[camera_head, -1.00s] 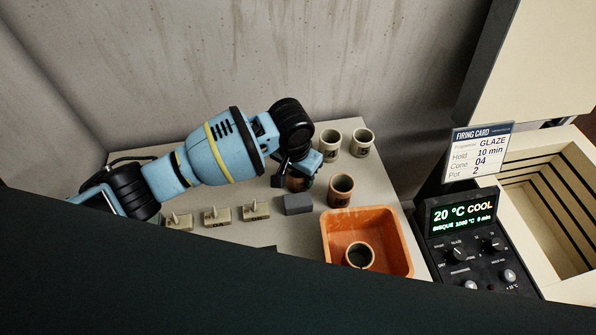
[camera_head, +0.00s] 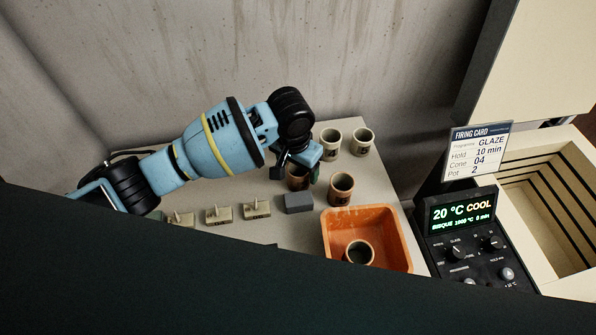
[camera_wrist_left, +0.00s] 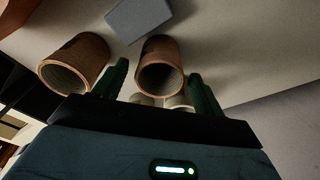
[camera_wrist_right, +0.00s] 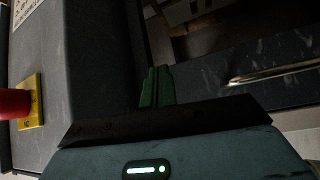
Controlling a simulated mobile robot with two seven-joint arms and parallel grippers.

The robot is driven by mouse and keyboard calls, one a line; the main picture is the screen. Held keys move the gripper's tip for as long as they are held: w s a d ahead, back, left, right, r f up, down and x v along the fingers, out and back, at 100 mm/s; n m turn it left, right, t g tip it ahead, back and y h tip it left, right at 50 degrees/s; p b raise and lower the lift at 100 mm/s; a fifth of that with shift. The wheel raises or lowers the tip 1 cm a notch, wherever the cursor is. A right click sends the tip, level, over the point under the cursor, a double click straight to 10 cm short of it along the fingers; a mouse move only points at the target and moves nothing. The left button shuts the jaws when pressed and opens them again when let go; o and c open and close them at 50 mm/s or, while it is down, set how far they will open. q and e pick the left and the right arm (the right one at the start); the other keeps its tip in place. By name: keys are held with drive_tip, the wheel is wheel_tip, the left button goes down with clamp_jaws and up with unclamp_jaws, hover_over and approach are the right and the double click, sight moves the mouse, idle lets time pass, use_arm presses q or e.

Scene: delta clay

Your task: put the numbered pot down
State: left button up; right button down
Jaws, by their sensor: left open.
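A brown pot (camera_head: 296,180) stands on the table, partly hidden behind my left gripper (camera_head: 303,168). In the left wrist view the same pot (camera_wrist_left: 160,66) sits between the two green fingers, which are open with gaps beside it. A second brown pot (camera_head: 341,187) with a dark label stands to its right, and also shows in the left wrist view (camera_wrist_left: 75,62). I cannot read a number on either pot. My right gripper (camera_wrist_right: 157,88) shows only in the right wrist view, with its fingers together and nothing visible between them.
Two pale pots (camera_head: 362,142) stand at the back. A grey block (camera_head: 299,203) lies in front of the brown pots. Small pale pieces (camera_head: 217,214) stand at left. An orange tub (camera_head: 405,245) holds another pot (camera_head: 359,253). The kiln controller (camera_head: 462,235) is at right.

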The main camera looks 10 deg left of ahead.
use_arm(q)
wheel_tip(320, 180, up, 9)
drive_tip(key=s+p, duration=0.1)
drive_tip(key=shift+a+r, duration=0.2)
use_arm(e)
drive_tip(key=shift+w+d+r+t, duration=0.3)
drive_tip(key=shift+w+r, duration=0.45)
drive_tip(key=shift+w+a+r, duration=0.1)
drive_tip(key=shift+r, duration=0.1)
